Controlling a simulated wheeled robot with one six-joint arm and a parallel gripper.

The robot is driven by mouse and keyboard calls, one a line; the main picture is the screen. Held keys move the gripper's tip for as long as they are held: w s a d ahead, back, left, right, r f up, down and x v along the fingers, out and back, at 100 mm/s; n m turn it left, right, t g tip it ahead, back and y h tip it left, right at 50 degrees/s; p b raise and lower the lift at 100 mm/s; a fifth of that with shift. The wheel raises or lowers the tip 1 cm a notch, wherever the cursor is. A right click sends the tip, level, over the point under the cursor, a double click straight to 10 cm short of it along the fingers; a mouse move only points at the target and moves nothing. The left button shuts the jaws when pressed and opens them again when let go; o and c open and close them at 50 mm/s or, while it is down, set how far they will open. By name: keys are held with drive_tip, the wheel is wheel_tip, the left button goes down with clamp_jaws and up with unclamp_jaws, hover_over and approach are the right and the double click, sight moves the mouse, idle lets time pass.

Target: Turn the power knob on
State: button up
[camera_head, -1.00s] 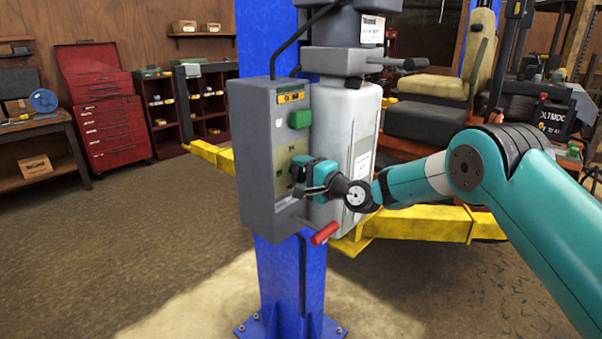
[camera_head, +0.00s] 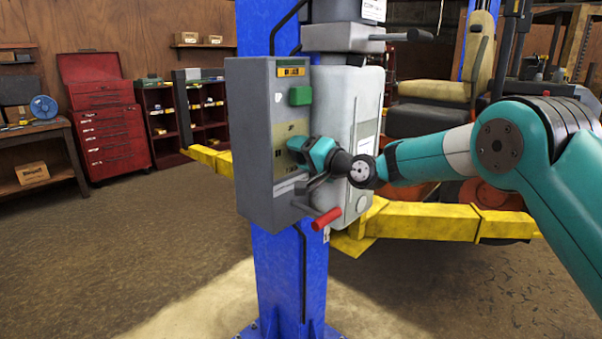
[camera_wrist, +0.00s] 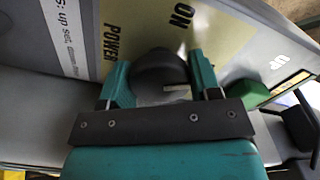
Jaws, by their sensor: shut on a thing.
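The grey control box (camera_head: 250,150) is mounted on the blue lift post. In the wrist view the black round power knob (camera_wrist: 160,72) sits on the panel beside the printed words "ON" and "POWER". My gripper (camera_wrist: 160,80) has a teal finger on each side of the knob and is shut on it. In the head view my gripper (camera_head: 305,150) is at the front of the box, and it hides the knob there. A pale mark on the knob's near side shows in the wrist view. The fingertips are close to the panel face.
A green button (camera_head: 300,96) is above the gripper on the box, also in the wrist view (camera_wrist: 250,92) near "UP". A red-handled lever (camera_head: 327,218) sticks out below. The blue post (camera_head: 285,285) and yellow lift arm (camera_head: 440,220) stand close by. Open floor lies left.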

drive_tip(key=n+b, duration=0.2)
drive_tip(key=b, duration=0.1)
drive_tip(key=n+b, duration=0.4)
drive_tip(key=b, duration=0.1)
drive_tip(key=shift+f+n+b, duration=0.3)
drive_tip(key=shift+f+b, duration=0.05)
drive_tip(key=n+b, duration=0.3)
drive_tip(key=b, duration=0.1)
drive_tip(key=shift+r+n, duration=0.1)
drive_tip(key=shift+n, duration=0.3)
drive_tip(key=shift+r+n+b, duration=0.1)
drive_tip(key=shift+n+b, duration=0.45)
drive_tip(key=shift+n, duration=0.25)
drive_tip(key=shift+r, duration=0.1)
drive_tip(key=o, duration=0.9)
drive_tip(key=shift+d, duration=0.1)
drive_tip(key=b+v, duration=0.4)
drive_tip(key=v, duration=1.3)
drive_tip(key=shift+s+d+b, duration=0.15)
drive_tip(key=shift+b, duration=0.15)
